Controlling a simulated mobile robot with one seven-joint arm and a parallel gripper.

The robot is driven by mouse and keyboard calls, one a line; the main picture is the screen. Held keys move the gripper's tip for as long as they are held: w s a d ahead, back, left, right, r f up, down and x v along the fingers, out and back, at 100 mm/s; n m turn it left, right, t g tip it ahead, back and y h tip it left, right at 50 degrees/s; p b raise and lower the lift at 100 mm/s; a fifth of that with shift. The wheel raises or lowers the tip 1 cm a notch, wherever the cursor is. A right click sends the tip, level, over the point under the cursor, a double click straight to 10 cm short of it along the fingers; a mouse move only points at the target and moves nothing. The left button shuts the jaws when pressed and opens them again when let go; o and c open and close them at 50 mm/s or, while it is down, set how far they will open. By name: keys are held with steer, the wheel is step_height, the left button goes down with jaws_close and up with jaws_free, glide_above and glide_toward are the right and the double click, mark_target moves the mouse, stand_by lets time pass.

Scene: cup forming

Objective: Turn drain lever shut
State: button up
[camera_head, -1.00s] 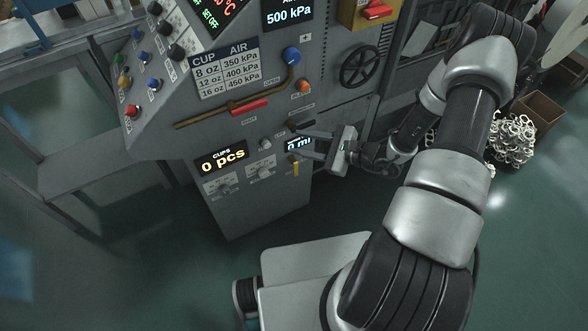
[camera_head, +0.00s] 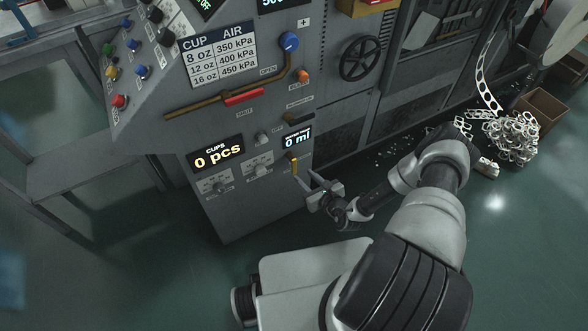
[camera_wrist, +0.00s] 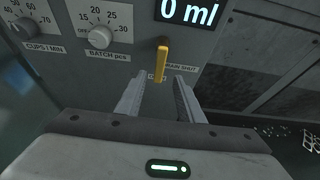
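The drain lever is a small yellow handle (camera_head: 293,164) on the front of the grey machine panel, just below the "0 ml" display (camera_head: 297,140). In the wrist view the yellow lever (camera_wrist: 161,64) points roughly up and down, with a partly hidden "drain shut" label at its lower right. My gripper (camera_head: 314,186) is low in front of the panel, to the lower right of the lever. In the wrist view my gripper (camera_wrist: 158,88) is open and empty; its two fingers point at the panel either side of the lever's lower end, apart from it.
Dials (camera_wrist: 101,37) sit left of the lever. Higher up are a red-gripped lever (camera_head: 243,97) on a brass pipe and a black handwheel (camera_head: 360,58). Scrap rings (camera_head: 514,137) and a brown box (camera_head: 541,106) lie on the floor at right.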

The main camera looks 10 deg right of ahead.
mark_target(295, 168)
steer(key=b+x, duration=0.2)
steer(key=x, duration=0.6)
steer(key=shift+f, duration=0.1)
steer(key=shift+w+a+f, duration=0.15)
steer(key=shift+w+a, duration=0.1)
steer(key=shift+w, duration=0.4)
jaws_close()
